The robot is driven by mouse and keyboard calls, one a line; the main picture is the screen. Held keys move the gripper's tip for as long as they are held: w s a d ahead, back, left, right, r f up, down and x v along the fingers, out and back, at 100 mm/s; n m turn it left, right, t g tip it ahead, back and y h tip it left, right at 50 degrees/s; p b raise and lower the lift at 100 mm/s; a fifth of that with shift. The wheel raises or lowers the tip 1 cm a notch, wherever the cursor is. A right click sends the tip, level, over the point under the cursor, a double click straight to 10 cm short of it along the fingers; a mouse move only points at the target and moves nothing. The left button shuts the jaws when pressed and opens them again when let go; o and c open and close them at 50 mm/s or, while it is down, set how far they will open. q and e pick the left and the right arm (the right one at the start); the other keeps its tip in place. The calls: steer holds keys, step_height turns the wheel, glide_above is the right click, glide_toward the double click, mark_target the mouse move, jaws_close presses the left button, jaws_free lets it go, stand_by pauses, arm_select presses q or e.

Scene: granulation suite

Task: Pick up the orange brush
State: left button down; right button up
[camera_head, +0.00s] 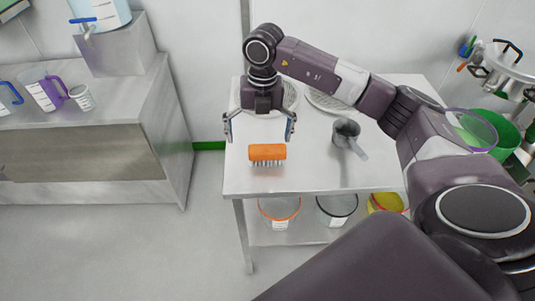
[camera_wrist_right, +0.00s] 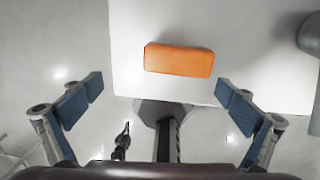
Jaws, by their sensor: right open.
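The orange brush (camera_head: 267,152) lies bristles down near the left front part of the steel table (camera_head: 310,180). In the right wrist view its orange back (camera_wrist_right: 179,60) shows ahead of the fingers, centred between them. My right gripper (camera_head: 259,128) is open and empty, with its fingers spread wider than the brush. In the head view it hangs above and just behind the brush, apart from it. The right gripper's blue-padded fingers (camera_wrist_right: 162,98) also show at both sides of the wrist view. My left gripper is not in view.
A grey scoop or cup with a handle (camera_head: 347,136) stands right of the brush. Round white perforated discs (camera_head: 331,102) lie at the back. Several tubs, one orange-rimmed (camera_head: 280,209), sit on the lower shelf. A left bench (camera_head: 120,124) holds jugs.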

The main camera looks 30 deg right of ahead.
mark_target(267, 148)
steer(key=shift+s+d+r+h, duration=0.15)
steer(key=shift+d+h, duration=0.15)
steer(key=shift+d, duration=0.65)
steer(key=shift+d+f+m, duration=0.2)
steer(key=shift+f+m, duration=0.05)
steer(key=shift+m, duration=0.05)
step_height(267, 148, down, 6)
steer(key=p, duration=0.2)
steer(key=shift+d+f+p, duration=0.15)
steer(key=shift+f+p, duration=0.05)
steer(key=shift+p, duration=0.1)
steer(key=shift+f, duration=0.35)
steer(key=shift+c, duration=0.4)
steer(key=c, duration=1.2)
steer(key=shift+r, duration=0.1)
